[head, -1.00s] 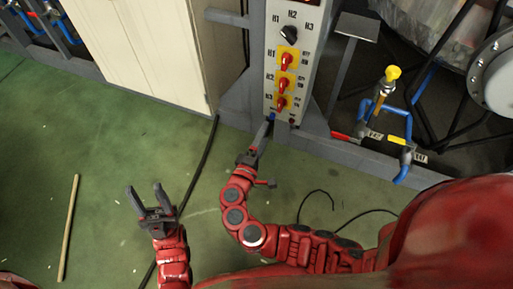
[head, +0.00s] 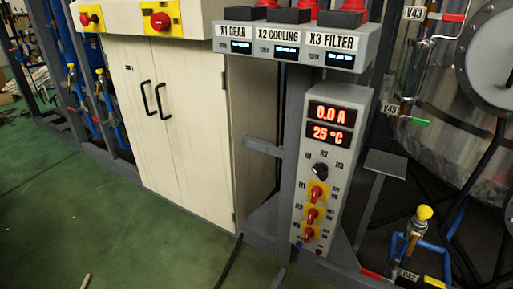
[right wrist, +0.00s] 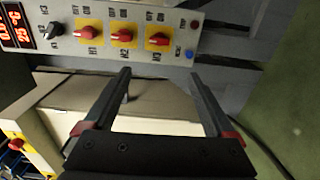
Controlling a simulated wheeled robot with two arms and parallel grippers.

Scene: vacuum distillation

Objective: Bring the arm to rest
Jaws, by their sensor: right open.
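My right gripper (right wrist: 161,76) is open and empty in the right wrist view, its two dark fingers spread apart. The control panel (right wrist: 205,25) with its red switches lies beyond the fingertips, apart from them. In the head view only a dark tip of my right gripper (head: 278,279) shows at the bottom edge, below the panel (head: 338,172). The rest of the right arm is outside the head view. My left gripper is not in view.
The panel displays read 0.0 A and 25 °C. A beige cabinet (head: 185,130) stands to the left. Valve piping with a yellow knob (head: 424,212) and a metal vessel (head: 455,150) stand to the right. Green floor (head: 90,215) is open at lower left.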

